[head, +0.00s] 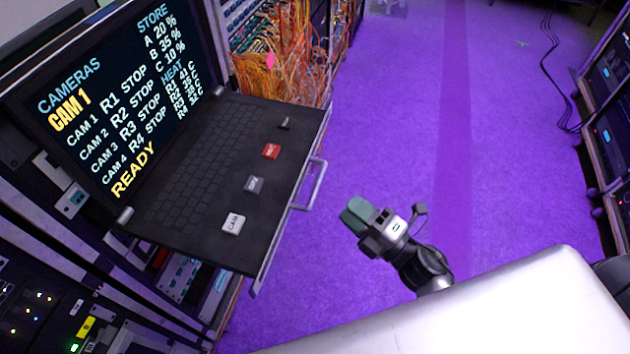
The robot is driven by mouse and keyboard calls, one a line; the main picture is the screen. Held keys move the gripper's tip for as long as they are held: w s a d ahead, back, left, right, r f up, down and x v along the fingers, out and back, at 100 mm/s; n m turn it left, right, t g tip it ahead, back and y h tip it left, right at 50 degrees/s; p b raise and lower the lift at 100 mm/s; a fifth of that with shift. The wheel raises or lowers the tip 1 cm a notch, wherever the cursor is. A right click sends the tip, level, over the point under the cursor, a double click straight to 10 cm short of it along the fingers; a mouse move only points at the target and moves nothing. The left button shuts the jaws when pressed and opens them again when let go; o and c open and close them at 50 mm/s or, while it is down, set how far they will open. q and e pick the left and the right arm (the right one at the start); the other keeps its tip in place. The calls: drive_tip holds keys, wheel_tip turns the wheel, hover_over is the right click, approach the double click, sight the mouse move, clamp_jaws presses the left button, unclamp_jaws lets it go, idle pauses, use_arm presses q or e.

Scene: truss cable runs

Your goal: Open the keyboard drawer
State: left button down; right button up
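The keyboard drawer (165,222) sticks out of the rack at the left, with its dark keyboard and several buttons facing up. Its lit screen (115,105) stands raised behind it and reads "CAMERAS" and "READY". A metal bar handle (312,185) is on the drawer's front edge. My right gripper (352,216) is over the floor to the right of the drawer and apart from the handle. Its green fingertips look close together, and I cannot tell if there is a gap. My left gripper is not in the view.
Orange cables (285,65) hang in the rack beyond the drawer. Another rack (615,110) stands at the right edge, with a black cable (548,70) on the floor near it. A pale panel covers the bottom right.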

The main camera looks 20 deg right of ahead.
sight(319, 182)
drive_tip(key=p+x, duration=0.2)
drive_tip(key=x, duration=0.7)
drive_tip(key=shift+w+a+p, duration=0.1)
drive_tip(key=shift+p, duration=0.2)
drive_tip(key=shift+c, duration=0.4)
clamp_jaws()
